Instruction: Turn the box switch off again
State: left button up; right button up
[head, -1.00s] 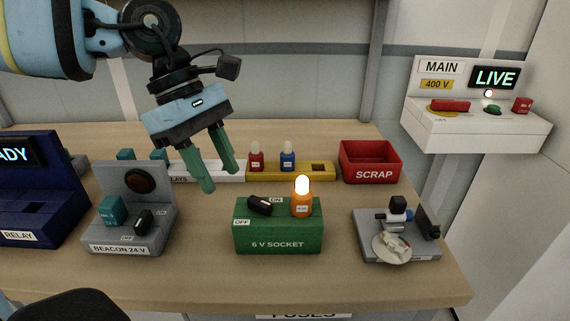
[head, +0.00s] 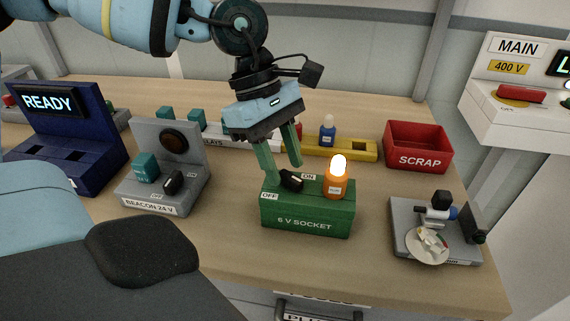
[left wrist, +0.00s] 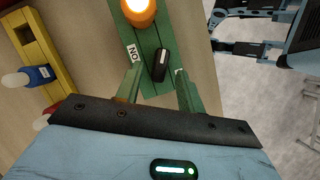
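The green 6 V socket box (head: 306,222) stands on the bench with a black rocker switch (head: 291,180) on top, between labels OFF and ON. The orange lamp (head: 336,186) on the box glows. My left gripper (head: 283,172) is open, its green fingers at the switch, one on either side. In the left wrist view the switch (left wrist: 160,65) lies between the open fingers (left wrist: 157,84); contact cannot be told. My right gripper (left wrist: 214,30) shows at the top right of the left wrist view, its fingers apart and empty; the head view does not show it.
A grey BEACON 24 V box (head: 150,207) is left of the socket. A yellow rack (head: 352,149) and red SCRAP bin (head: 420,160) stand behind. A grey fixture (head: 410,240) is at right. The bench front is clear.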

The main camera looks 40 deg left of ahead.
pick_arm(q)
jog(key=shift+d+f, duration=0.25)
jog(key=shift+f, duration=0.45)
grip_shut()
pick_arm(e)
jog(key=shift+w, duration=0.25)
jog(key=shift+s, duration=0.1)
